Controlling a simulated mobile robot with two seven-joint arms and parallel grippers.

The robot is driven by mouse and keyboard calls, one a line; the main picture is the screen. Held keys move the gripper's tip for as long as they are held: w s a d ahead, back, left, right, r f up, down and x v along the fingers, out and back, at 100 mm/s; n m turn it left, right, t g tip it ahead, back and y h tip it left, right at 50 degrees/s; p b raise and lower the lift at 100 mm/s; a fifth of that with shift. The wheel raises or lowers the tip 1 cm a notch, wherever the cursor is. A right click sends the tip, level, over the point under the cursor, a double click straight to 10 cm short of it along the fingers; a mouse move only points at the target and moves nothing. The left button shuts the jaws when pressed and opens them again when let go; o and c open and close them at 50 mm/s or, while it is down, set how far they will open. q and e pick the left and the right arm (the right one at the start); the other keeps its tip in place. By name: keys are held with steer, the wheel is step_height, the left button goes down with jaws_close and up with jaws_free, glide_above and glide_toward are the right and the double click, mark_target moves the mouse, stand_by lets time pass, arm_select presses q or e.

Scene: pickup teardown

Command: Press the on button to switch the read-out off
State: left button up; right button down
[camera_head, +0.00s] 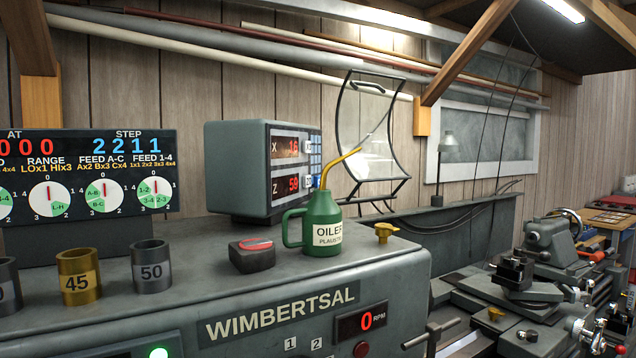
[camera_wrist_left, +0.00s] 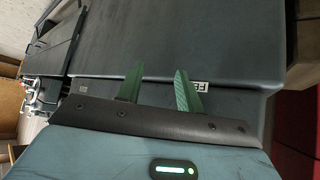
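The read-out (camera_head: 291,171) is a grey box standing on top of the lathe's headstock in the head view. Its X and Z rows show lit red digits, so it is on. White buttons and a blue keypad (camera_head: 315,160) sit on the right of its face; I cannot make out which is the on button. The green oiler partly covers the lower right of the face. My left gripper (camera_wrist_left: 159,82) shows only in the left wrist view. Its two green fingers are apart with nothing between them, over a dark grey surface. My right gripper is in neither view.
The green oiler (camera_head: 322,226) with its yellow spout stands before the read-out. A dark block (camera_head: 252,257) and numbered collars (camera_head: 150,267) stand on the headstock (camera_head: 210,290). A clear guard (camera_head: 366,135) rises behind.

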arm_select(q)
steer(key=shift+c, duration=0.2)
steer(key=c, duration=0.7)
jaws_close()
steer(key=shift+d, duration=0.15)
stand_by(0.6)
